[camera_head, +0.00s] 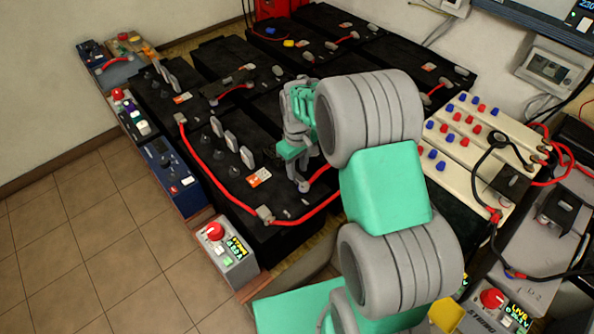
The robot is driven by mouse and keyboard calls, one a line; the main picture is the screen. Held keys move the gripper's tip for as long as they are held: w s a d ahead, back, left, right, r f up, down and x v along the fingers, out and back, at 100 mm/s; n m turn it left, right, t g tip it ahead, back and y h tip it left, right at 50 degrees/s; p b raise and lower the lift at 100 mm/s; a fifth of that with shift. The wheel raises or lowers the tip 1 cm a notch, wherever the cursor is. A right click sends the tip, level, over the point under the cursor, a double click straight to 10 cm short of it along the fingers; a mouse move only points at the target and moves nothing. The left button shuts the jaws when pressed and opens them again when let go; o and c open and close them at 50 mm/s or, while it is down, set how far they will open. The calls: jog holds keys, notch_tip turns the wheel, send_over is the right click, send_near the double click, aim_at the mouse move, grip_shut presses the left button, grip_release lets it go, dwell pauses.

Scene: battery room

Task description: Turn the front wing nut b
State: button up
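I cannot tell which part is wing nut b, as no letter is readable. The front black battery (290,232) has a grey terminal piece (264,214) at its near edge, joined to a red cable. Another small grey terminal piece (303,186) sits farther right, where a red cable end meets it. My gripper (299,172) points down close above this second piece. Whether it touches the piece cannot be told. The fingers are small and partly hidden by my wrist, so their opening does not show. My grey and teal arm covers the battery's right part.
Upright grey tabs (232,142) stand on the battery left of my gripper. A red cable (205,170) runs along its left side. A control box with a red button (228,252) stands at the front left. Cream blocks with red and blue caps (480,135) stand at right. Tiled floor at left is clear.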

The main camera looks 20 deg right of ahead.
aim_at(297, 174)
notch_tip(297, 174, up, 6)
jog(key=shift+r, duration=0.25)
jog(key=shift+w+m, duration=0.1)
jog(key=shift+m, duration=0.7)
jog(key=s+f, duration=0.1)
jog(key=s, duration=0.1)
jog(key=s+f+m+g, duration=0.1)
jog(key=s+f, duration=0.1)
jog(key=s+f+m, duration=0.1)
jog(key=s, duration=0.1)
jog(key=shift+s+a+f, duration=0.1)
jog(key=shift+s+f, duration=0.15)
jog(key=shift+s, duration=0.15)
jog(key=s+r+m+t, duration=0.2)
jog(key=s+r, duration=0.7)
jog(key=s, duration=0.5)
notch_tip(297, 174, up, 6)
jog(key=w+a+t, duration=0.1)
jog(key=w+t, duration=0.1)
jog(key=shift+w+a+n+p, duration=0.15)
jog(key=shift+n+p, duration=0.15)
jog(key=shift+p, duration=0.1)
